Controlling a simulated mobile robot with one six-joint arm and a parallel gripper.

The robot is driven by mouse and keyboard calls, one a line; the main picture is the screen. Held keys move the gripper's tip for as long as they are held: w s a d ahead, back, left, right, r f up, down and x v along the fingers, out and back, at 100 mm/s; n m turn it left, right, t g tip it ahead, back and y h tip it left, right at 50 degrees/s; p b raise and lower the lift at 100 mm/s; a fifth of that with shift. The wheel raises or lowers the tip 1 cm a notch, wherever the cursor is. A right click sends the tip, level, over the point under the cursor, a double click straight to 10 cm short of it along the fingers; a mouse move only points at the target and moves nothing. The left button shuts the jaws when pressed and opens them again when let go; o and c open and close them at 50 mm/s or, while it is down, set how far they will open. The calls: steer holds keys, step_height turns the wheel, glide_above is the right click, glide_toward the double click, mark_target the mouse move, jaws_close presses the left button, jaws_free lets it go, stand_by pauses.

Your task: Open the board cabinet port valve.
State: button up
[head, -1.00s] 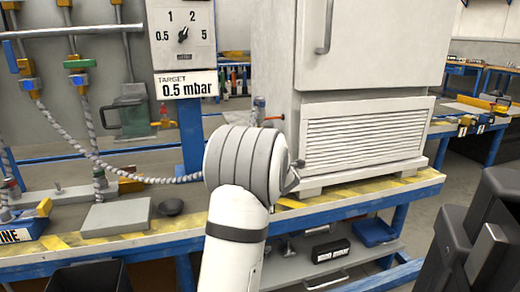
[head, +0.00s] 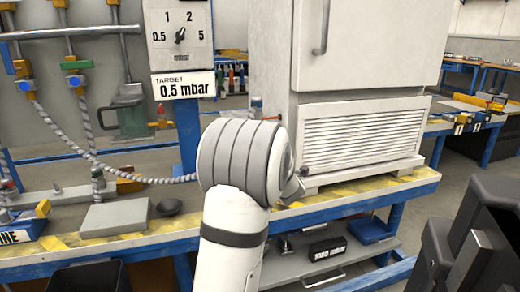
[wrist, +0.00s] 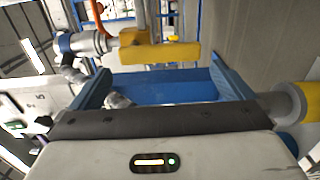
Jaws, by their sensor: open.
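In the wrist view, my gripper (wrist: 160,72) is open, with its two blue-grey fingers wide apart. A valve with a yellow bar handle (wrist: 172,53) and a metal body (wrist: 88,43) lies just beyond the fingertips. The handle runs roughly along the line between the fingertips; I cannot tell whether anything touches it. I cannot tell for sure that this is the board cabinet port valve. In the head view, my arm hides my gripper. A small fitting (head: 257,103) shows beside the pale cabinet (head: 362,140). The gauge board (head: 180,35) reads "TARGET 0.5 mbar".
A grey block (head: 115,215) and a dark bowl (head: 170,206) sit on the bench.

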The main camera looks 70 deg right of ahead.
steer(key=shift+v, duration=1.5)
